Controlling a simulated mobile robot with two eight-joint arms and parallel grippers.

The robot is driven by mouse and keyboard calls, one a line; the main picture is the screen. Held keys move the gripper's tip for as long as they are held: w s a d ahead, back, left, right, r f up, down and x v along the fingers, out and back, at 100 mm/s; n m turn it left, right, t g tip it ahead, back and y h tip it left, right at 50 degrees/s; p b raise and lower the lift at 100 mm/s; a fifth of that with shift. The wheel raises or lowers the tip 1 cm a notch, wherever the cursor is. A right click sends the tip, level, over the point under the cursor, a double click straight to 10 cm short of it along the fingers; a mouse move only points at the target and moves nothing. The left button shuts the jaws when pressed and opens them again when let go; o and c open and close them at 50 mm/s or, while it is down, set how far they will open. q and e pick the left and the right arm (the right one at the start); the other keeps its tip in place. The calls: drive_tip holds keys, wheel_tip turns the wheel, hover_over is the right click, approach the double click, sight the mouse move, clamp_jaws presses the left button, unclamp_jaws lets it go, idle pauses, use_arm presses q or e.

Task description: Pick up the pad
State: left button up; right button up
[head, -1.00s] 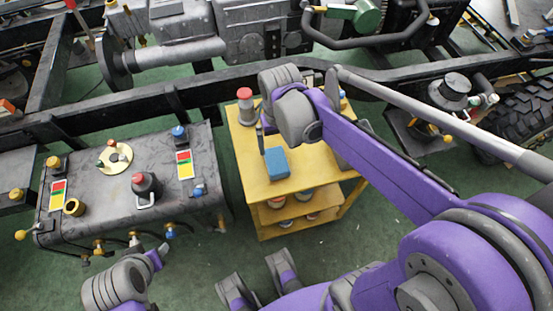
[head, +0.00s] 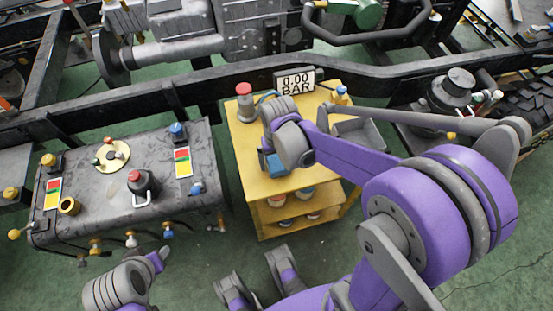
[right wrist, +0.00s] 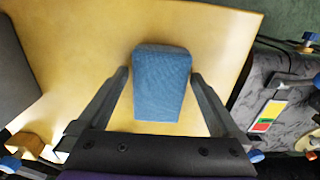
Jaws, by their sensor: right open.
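The blue pad (head: 275,168) lies on the top of the yellow cart (head: 245,160); my right arm partly hides it in the head view. In the right wrist view the pad (right wrist: 161,88) lies between the two fingers of my right gripper (right wrist: 160,76). The gripper is open, with a finger on each side of the pad and gaps visible beside it. I cannot tell how high the fingertips are above the cart top. My left gripper (head: 160,256) is at the lower left, away from the cart; its jaws are not clear.
A red-capped grey cylinder (head: 245,103), a display reading 0.00 BAR (head: 295,82) and a grey tray (head: 362,137) are on the cart. A grey control bench (head: 110,185) stands left. The dark chassis rail (head: 200,88) runs behind.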

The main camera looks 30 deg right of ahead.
sight(278, 161)
drive_tip(key=shift+c, duration=0.3)
drive_tip(key=c, duration=1.3)
drive_tip(key=shift+o, duration=0.2)
wheel_tip(278, 161, up, 10)
drive_tip(key=shift+r+p, duration=0.1)
drive_tip(key=shift+p, duration=1)
